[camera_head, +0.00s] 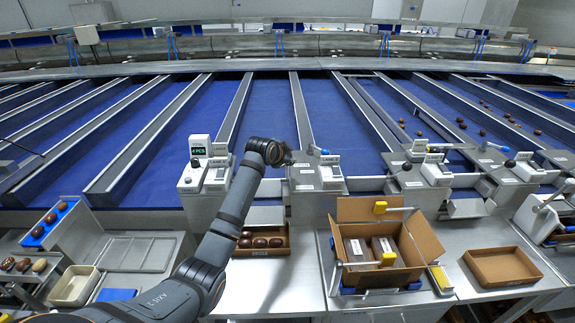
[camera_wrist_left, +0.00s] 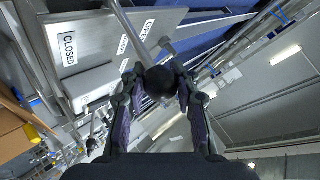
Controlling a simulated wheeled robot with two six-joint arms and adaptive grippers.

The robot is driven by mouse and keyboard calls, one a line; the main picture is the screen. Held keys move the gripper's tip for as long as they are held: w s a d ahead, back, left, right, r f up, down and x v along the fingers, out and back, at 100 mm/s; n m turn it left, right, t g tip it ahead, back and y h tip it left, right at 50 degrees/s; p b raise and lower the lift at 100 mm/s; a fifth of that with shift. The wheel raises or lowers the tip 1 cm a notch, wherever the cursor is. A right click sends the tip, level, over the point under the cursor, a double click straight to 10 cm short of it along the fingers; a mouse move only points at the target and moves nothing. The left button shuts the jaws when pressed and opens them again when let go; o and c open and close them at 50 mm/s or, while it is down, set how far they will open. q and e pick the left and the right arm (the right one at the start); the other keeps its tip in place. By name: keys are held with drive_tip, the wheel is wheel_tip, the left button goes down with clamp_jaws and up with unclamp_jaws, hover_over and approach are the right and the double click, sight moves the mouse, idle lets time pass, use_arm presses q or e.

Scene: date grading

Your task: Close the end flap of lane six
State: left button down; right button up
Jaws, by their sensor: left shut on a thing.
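My left gripper (camera_head: 281,154) reaches up to the lane-end control housing (camera_head: 318,174) in the middle of the head view. In the left wrist view, my left gripper (camera_wrist_left: 158,84) is shut on a black ball knob (camera_wrist_left: 160,84) at the end of a metal lever (camera_wrist_left: 139,42). Beside the lever is a grey plate with a "CLOSED" label (camera_wrist_left: 69,48) and an "OPEN" label (camera_wrist_left: 149,25). The knob is hidden behind the gripper in the head view. I cannot read the lane number or see the flap clearly. My right gripper is not in view.
Similar housings with black-knobbed levers (camera_head: 407,166) stand to the right. A scale with a green display (camera_head: 198,146) stands left. An open carton (camera_head: 425,238), a tray of dates (camera_head: 260,252) and an empty brown tray (camera_head: 500,281) sit on the bench in front.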

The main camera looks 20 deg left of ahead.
use_arm(q)
drive_tip(key=s+t+b, duration=0.1)
drive_tip(key=b, duration=0.1)
drive_tip(key=s+d+f+m+t+y+b, duration=0.1)
drive_tip(key=s+t+b, duration=0.1)
drive_tip(key=s+d+f+t+b, duration=0.1)
drive_tip(key=t+b, duration=0.1)
drive_tip(key=shift+s+y, duration=0.3)
drive_tip(key=shift+f, duration=0.2)
drive_tip(key=c, duration=1.5)
unclamp_jaws()
drive_tip(key=o, duration=0.5)
drive_tip(key=shift+s+a, duration=0.1)
drive_tip(key=shift+s, duration=0.05)
